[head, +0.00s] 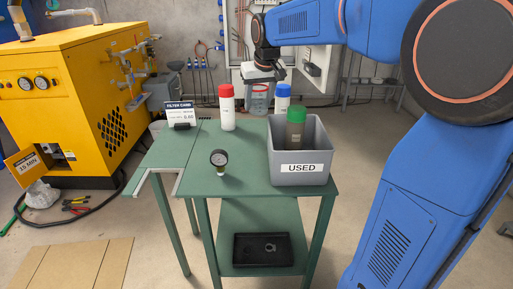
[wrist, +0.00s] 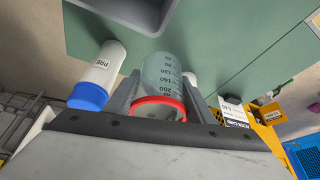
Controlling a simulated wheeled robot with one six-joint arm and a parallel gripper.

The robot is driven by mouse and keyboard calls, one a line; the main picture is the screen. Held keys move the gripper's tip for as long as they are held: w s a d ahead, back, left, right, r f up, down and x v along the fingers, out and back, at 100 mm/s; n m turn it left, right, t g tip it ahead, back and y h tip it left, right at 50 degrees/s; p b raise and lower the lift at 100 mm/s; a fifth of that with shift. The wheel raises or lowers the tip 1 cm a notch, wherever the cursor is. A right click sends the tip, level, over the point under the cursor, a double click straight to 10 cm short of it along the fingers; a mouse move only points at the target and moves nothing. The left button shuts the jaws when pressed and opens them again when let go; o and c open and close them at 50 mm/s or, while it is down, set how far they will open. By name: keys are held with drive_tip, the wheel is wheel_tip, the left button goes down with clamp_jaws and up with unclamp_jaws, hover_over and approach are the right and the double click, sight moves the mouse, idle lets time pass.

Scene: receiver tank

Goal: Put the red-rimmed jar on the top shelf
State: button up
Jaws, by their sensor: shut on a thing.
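The red-rimmed jar (head: 259,102) is clear, with printed graduations that show in the wrist view (wrist: 163,72). My gripper (head: 261,80) is shut on it near the red rim, with one finger on each side in the wrist view (wrist: 158,98). In the head view the jar appears upright at the back edge of the green bench top (head: 185,151); I cannot tell whether it touches the top. A lower shelf (head: 236,211) shows under the bench top. I cannot tell which surface is the top shelf.
A blue-capped bottle (head: 282,99) stands close right of the jar, a red-capped bottle (head: 228,109) to its left. A grey USED bin (head: 301,178) holds a green-capped bottle (head: 296,122). A gauge (head: 219,160) and sign (head: 180,114) are on the bench. A black tray (head: 263,262) lies below.

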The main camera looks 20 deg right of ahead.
drive_tip(key=shift+s+f, duration=0.1)
drive_tip(key=shift+f, duration=5.05)
drive_tip(key=o, duration=1)
drive_tip(key=shift+f, duration=0.1)
drive_tip(key=shift+o, duration=0.2)
